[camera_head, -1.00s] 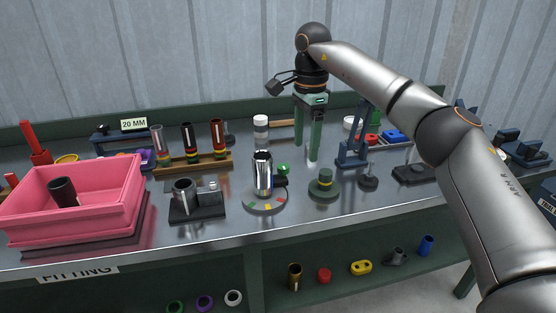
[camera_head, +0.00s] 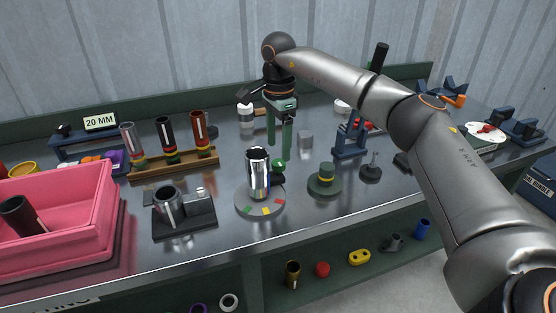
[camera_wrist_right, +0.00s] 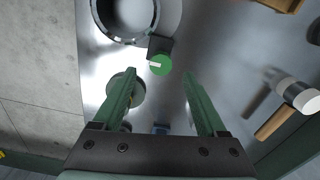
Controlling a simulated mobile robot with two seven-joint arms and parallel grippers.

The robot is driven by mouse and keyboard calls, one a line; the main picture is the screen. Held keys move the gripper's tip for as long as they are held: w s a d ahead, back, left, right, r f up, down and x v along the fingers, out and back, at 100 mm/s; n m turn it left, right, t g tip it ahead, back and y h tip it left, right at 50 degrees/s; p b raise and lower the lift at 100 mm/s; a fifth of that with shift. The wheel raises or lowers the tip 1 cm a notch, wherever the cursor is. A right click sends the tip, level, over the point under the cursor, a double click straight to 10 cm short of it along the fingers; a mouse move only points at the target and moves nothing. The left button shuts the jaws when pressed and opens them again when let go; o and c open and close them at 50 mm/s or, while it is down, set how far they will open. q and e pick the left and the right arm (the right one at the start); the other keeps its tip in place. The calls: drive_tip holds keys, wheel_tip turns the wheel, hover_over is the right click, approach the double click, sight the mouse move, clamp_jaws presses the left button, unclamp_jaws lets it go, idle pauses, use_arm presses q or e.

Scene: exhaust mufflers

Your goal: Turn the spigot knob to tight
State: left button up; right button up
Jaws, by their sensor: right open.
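The green spigot knob (camera_head: 279,164) sits on a dark block just right of and behind a chrome cylinder (camera_head: 257,172). The cylinder stands on a round grey base (camera_head: 244,204) with green, yellow and red marks. My right gripper (camera_head: 279,152) points down, open and empty, close behind the knob. In the right wrist view the knob (camera_wrist_right: 160,66) has a white pointer line toward the left and lies between and just beyond the open fingertips. The fingers do not seem to touch it. My left gripper is not in view.
A dark round piece with a yellow band (camera_head: 325,180) stands right of the base. A blue-grey stand (camera_head: 350,143) is behind it. A holder with a metal ring (camera_head: 184,215) and a pink bin (camera_head: 85,218) are to the left.

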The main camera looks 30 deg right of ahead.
sight(278, 162)
wheel_tip(278, 162, down, 5)
drive_tip(key=shift+r, duration=0.1)
idle(0.3)
clamp_jaws()
idle(0.5)
